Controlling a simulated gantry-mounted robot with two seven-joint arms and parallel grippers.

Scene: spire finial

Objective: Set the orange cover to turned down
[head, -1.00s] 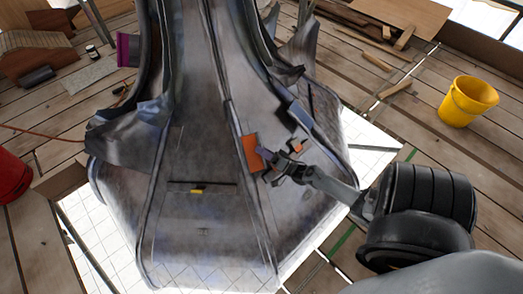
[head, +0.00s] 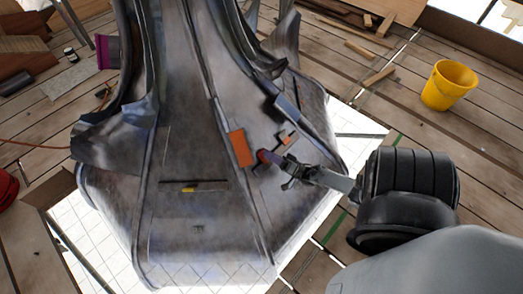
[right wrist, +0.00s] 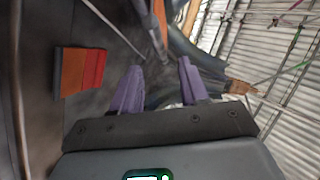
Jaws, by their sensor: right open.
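The orange cover (head: 239,148) is a small flat rectangle on the sloping grey metal spire (head: 195,230). In the right wrist view the orange cover (right wrist: 82,70) lies left of my fingers, with a dark edge along its left side; I cannot tell its exact tilt. My right gripper (head: 264,157) is just right of the cover in the head view, apart from it. In the right wrist view the purple fingers of my right gripper (right wrist: 160,72) are spread with nothing between them. My left gripper is not in view.
A smaller orange piece (head: 286,138) sits on the spire near my right gripper. A yellow slot piece (head: 189,189) is lower left. A yellow bucket (head: 448,86) stands on the plank floor at right. A purple container (head: 107,52) is at upper left.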

